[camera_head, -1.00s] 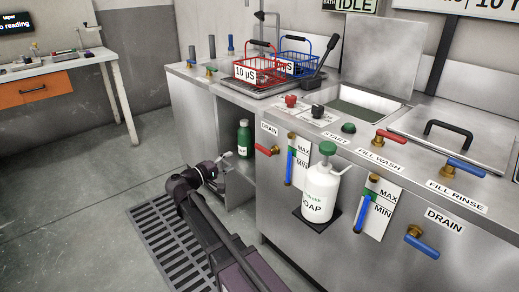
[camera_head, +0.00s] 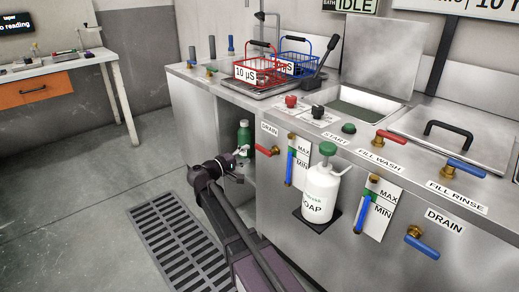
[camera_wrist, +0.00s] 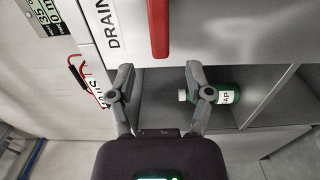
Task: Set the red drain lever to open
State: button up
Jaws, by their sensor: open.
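The red drain lever (camera_head: 266,150) sits on the front of the steel bench beside a DRAIN label (camera_head: 269,129). It points left and slightly up from its brass valve. In the wrist view the lever (camera_wrist: 159,28) fills the top middle, its end just beyond the gap between my fingertips, with the DRAIN label (camera_wrist: 108,24) to its left. My gripper (camera_head: 243,156) is open and empty, left of the lever in the head view. In the wrist view my gripper (camera_wrist: 159,72) has its fingers spread, not touching the lever.
A green bottle (camera_head: 244,137) stands on the open shelf behind my gripper. A soap bottle (camera_head: 321,190) hangs on the bench front to the right. A blue drain lever (camera_head: 422,246) is farther right. Red (camera_head: 259,70) and blue (camera_head: 297,58) baskets stand on top.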

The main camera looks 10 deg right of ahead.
aim_at(258, 149)
jog(key=shift+x, duration=3.3)
grip_shut()
